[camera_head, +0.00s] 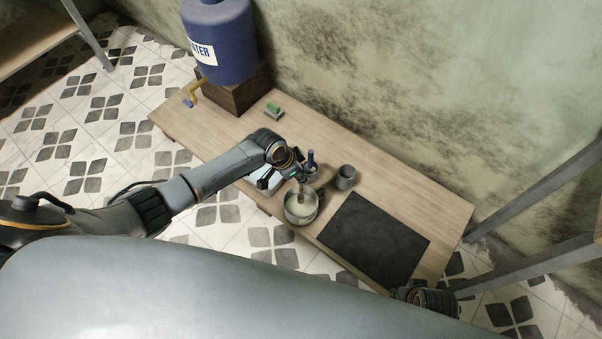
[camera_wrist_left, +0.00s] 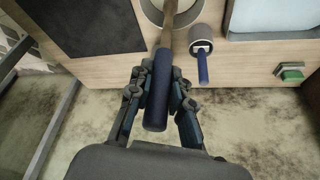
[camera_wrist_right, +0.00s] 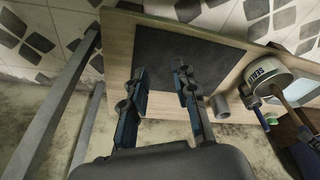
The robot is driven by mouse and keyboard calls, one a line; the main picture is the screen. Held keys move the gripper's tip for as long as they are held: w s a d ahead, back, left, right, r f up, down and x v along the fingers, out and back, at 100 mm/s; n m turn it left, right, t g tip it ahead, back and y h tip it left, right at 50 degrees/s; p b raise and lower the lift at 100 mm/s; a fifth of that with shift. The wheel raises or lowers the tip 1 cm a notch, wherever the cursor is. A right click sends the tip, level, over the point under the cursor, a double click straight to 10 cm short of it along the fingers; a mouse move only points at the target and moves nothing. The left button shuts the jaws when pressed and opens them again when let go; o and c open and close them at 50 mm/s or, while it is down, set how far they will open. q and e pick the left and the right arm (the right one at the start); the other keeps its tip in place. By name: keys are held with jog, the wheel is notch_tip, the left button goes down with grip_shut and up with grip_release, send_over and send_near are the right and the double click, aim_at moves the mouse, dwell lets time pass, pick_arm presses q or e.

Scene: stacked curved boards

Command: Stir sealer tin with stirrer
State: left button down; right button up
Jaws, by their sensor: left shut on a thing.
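The sealer tin (camera_head: 301,214) is a round metal tin with pale contents, standing on the wooden table near its front edge. Its labelled side shows in the right wrist view (camera_wrist_right: 262,74). The stirrer has a dark blue handle (camera_wrist_left: 157,95) and a wooden shaft (camera_wrist_left: 166,38). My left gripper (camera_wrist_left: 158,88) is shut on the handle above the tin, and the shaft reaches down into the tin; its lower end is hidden. My right gripper (camera_wrist_right: 160,82) is open and empty near the black mat; in the head view only its wrist part shows at the lower right.
A black mat (camera_head: 374,240) lies right of the tin. An empty grey cup (camera_head: 346,178) and a cup holding a blue-handled tool (camera_head: 311,158) stand behind it. A pale blue tray (camera_wrist_left: 270,20), a green block (camera_head: 274,109) and a blue water barrel (camera_head: 222,45) are farther left.

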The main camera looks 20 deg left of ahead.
jog(key=shift+s+f+p, duration=0.2)
jog(key=shift+s+f, duration=0.05)
jog(key=shift+f, duration=0.45)
jog(key=shift+s+f+p, duration=0.15)
jog(key=shift+s+f, duration=0.1)
jog(key=shift+f, duration=0.45)
jog(key=shift+s+f+p, duration=0.2)
jog(key=shift+s+f, duration=0.05)
jog(key=shift+f, duration=0.45)
jog(key=shift+d, duration=0.1)
